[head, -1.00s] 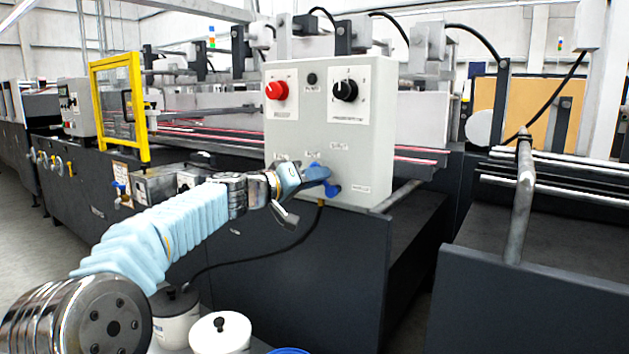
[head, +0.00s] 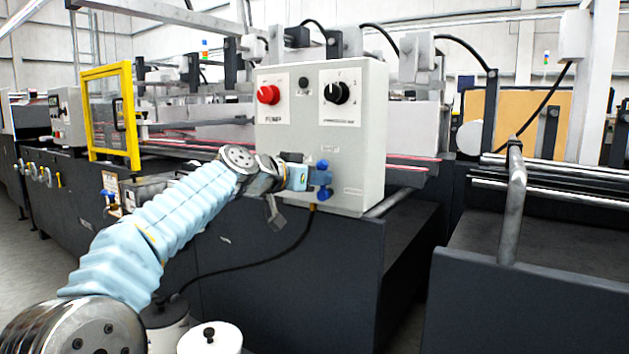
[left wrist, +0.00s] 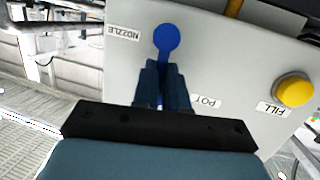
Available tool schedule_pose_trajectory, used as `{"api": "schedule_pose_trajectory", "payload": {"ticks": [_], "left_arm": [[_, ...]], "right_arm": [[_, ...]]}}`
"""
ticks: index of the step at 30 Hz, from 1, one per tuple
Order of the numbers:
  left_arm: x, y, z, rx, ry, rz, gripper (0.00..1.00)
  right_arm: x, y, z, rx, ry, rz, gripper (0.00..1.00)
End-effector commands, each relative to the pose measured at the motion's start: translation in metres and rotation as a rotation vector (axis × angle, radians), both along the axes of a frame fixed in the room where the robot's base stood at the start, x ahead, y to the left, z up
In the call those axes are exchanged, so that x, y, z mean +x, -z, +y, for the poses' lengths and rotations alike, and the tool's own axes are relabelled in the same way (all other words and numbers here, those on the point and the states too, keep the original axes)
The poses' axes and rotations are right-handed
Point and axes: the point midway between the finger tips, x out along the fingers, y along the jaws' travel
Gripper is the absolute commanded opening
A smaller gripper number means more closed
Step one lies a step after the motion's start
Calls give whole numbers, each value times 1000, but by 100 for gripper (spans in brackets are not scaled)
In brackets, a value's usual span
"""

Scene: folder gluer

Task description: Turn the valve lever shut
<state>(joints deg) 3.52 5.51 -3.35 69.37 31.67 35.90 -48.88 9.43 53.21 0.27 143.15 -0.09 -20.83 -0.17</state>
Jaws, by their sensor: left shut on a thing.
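The blue valve lever (head: 323,177) is on the lower front of the light grey control box (head: 345,120) in the head view. In the left wrist view, the round blue end of the lever (left wrist: 167,37) shows beyond the fingertips, and the rest is hidden between them. My left gripper (head: 303,178) reaches in from the left. Its two dark fingers (left wrist: 161,78) are shut on the lever in the left wrist view, close to the box face. NOZZLE and POT labels sit on either side of the lever there. My right gripper is not in view.
The box also carries a red knob (head: 268,94), a black knob (head: 337,92) and, in the left wrist view, a yellow button (left wrist: 294,89) by a FILL label. A black cable hangs below the box. White lidded pots (head: 210,338) stand at the bottom.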

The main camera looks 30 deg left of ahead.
Motion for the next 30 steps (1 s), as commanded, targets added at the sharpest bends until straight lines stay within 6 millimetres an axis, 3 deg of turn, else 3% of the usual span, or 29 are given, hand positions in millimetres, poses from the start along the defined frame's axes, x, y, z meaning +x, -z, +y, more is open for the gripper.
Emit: {"api": "schedule_pose_trajectory", "payload": {"ticks": [18, 19, 23, 30], "left_arm": [[-1, -9, -1, 42, -7, -23, 0], [-2, -10, -1, 42, -7, -23, 17], [-2, -10, -1, 41, -6, -22, 37], [-1, -6, -1, 42, -4, -15, 38]], "right_arm": [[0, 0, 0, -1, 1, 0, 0], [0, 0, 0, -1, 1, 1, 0], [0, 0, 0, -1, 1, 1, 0], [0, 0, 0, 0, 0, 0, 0]]}}
